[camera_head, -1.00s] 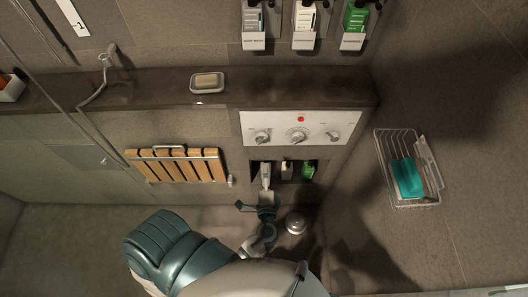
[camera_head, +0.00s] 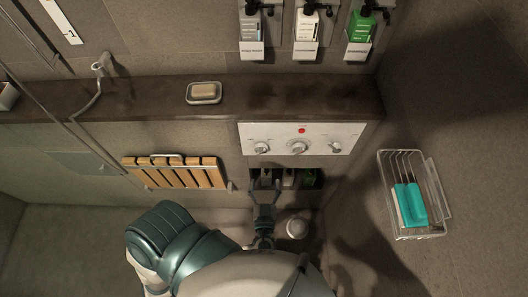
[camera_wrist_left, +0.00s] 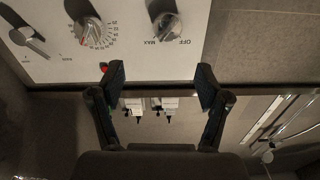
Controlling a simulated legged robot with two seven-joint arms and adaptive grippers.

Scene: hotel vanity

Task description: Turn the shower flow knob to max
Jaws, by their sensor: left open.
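The white control panel (camera_head: 340,128) has three knobs and a red dot. Its left knob (camera_head: 261,148) is the flow knob; in the left wrist view, which is turned upside down, this silver knob (camera_wrist_left: 166,24) sits beside the words OFF and MAX. My left gripper (camera_head: 265,187) is open and empty, just below that knob and in front of the niche. In the left wrist view the two dark fingers (camera_wrist_left: 160,78) are spread wide, apart from the knob. The middle temperature knob (camera_head: 298,148) and the right knob (camera_head: 334,147) stand farther right. My right gripper is out of view.
A niche with small bottles (camera_head: 308,178) lies under the panel, partly hidden by my gripper. A soap dish (camera_head: 204,93) sits on the ledge (camera_head: 130,100). A folded wooden seat (camera_head: 176,172) is left, and a wire basket (camera_head: 412,195) with a teal item is right.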

